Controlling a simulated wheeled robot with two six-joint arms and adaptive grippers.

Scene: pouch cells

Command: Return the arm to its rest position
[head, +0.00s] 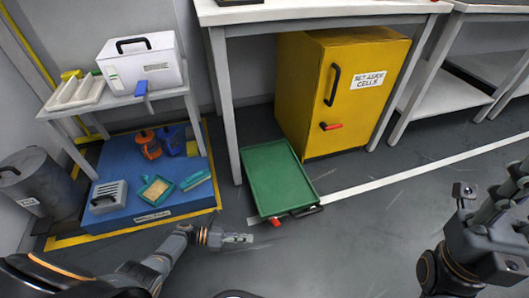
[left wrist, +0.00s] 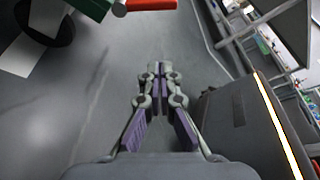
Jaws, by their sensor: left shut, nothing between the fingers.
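My left gripper (head: 238,238) reaches in from the lower left in the head view, low over the grey floor. It is shut and empty, just short of the green tray's near edge. In the left wrist view its fingers (left wrist: 158,72) are together with bare floor beyond them. My right arm is folded at the right edge of the head view; its gripper (head: 500,205) is partly cut off, and its jaw opening cannot be made out.
A green tray (head: 268,183) with a red-marked handle lies on the floor before the yellow cabinet (head: 300,90). A blue platform (head: 125,205) with tools stands at left, beside a grey bin (head: 40,185). Open floor lies between my arms.

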